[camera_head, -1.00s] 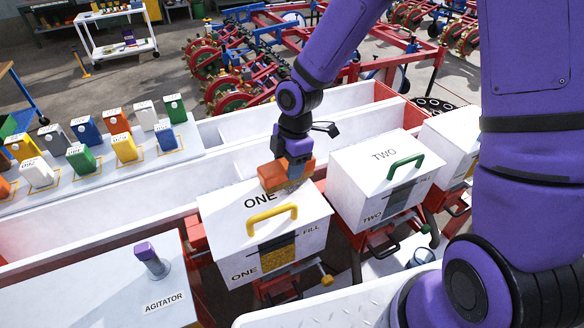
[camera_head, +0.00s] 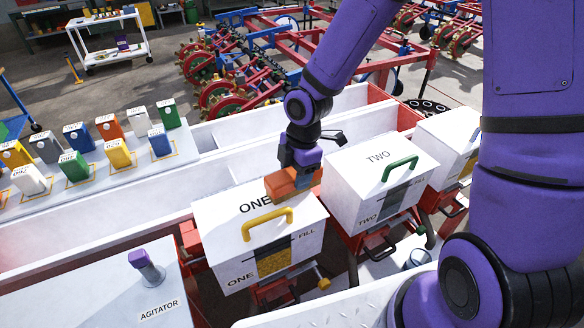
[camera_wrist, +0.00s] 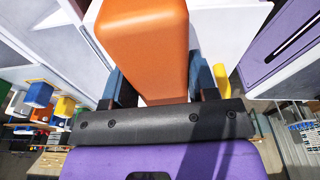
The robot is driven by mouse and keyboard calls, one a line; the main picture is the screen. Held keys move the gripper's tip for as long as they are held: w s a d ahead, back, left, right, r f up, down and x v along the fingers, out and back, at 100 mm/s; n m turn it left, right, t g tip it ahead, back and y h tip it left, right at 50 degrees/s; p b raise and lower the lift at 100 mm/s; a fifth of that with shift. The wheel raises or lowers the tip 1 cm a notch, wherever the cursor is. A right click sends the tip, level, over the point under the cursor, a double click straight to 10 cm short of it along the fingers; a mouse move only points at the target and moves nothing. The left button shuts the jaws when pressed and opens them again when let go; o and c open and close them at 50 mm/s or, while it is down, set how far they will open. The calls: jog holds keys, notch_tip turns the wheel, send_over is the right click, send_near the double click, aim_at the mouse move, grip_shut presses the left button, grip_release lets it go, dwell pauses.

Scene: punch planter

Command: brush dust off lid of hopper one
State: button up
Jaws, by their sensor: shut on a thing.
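Hopper one (camera_head: 232,236) is a white box with a white lid marked ONE, a yellow handle (camera_head: 268,222) and a window with yellow grain on its front. My gripper (camera_head: 294,176) is over the right back part of the lid, shut on an orange brush (camera_head: 281,185). The brush's underside is at the lid's surface; I cannot tell if it touches. In the wrist view the orange brush (camera_wrist: 143,45) sits between the blue fingers, with the white lid behind it. I cannot make out any dust on the lid.
Hopper two (camera_head: 370,172) with a green handle stands close to the right, and another white hopper (camera_head: 450,140) is beyond it. A long white trough (camera_head: 100,215) runs behind. An AGITATOR panel (camera_head: 120,285) with a purple-topped lever (camera_head: 147,265) is at the lower left.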

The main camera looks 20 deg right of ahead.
jog(key=shift+s+d+f, duration=0.1)
jog(key=shift+s+f, duration=0.05)
jog(key=shift+s, duration=0.4)
jog(key=shift+c, duration=0.3)
jog(key=shift+s+d, duration=0.2)
jog(key=shift+s, duration=0.65)
jog(key=shift+s+d, duration=0.15)
jog(key=shift+s, duration=0.7)
jog(key=shift+r, duration=0.2)
jog(key=shift+r, duration=2.75)
jog(key=shift+c, duration=0.4)
jog(key=shift+r, duration=0.2)
jog(key=shift+r, duration=1.5)
